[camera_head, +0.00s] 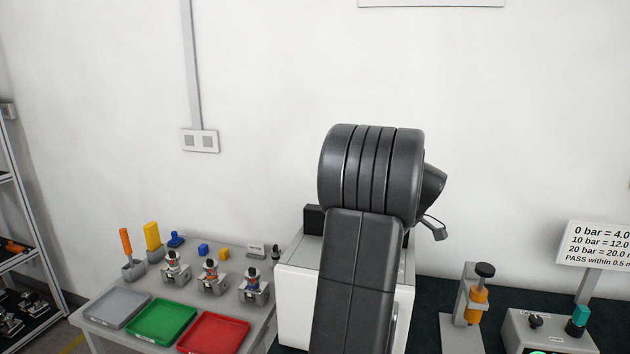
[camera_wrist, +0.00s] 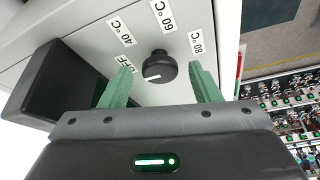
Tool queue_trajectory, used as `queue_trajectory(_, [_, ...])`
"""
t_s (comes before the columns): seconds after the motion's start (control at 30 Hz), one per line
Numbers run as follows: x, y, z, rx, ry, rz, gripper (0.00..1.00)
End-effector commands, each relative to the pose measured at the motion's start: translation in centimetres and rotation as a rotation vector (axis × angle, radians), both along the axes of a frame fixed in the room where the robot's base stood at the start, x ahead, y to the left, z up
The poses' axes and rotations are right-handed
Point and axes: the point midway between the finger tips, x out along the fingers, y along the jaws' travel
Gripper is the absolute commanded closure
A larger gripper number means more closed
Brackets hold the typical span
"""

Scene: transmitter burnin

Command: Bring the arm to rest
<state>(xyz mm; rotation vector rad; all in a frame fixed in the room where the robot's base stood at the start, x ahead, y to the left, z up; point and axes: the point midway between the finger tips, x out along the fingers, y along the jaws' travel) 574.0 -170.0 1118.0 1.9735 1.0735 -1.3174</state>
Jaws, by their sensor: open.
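My arm (camera_head: 360,270) rises in front of a white box (camera_head: 296,300) in the head view and hides much of it. Nothing is held, and I cannot tell whether a finger touches the knob. The knob sits on a light panel marked OFF, 40 °C, 60 °C and 80 °C. A short white mark shows on the knob's lower left; its exact setting is unclear.
A side table left of the box holds grey (camera_head: 117,307), green (camera_head: 161,321) and red (camera_head: 213,334) trays and several small fixtures. A clamp-like stand (camera_head: 467,305) and a control box (camera_head: 540,335) stand on the right. A dark block (camera_wrist: 70,80) juts beside the panel.

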Motion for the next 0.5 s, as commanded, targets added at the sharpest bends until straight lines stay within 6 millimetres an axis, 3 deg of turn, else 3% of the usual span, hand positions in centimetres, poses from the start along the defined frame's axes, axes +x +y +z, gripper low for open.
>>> queue_trajectory(0.23, [-0.15, 0.15, -0.03, -0.001, 0.001, -0.175, 0.43])
queue_trajectory(0.5, [-0.17, 0.18, -0.02, -0.001, 0.0, -0.256, 0.43])
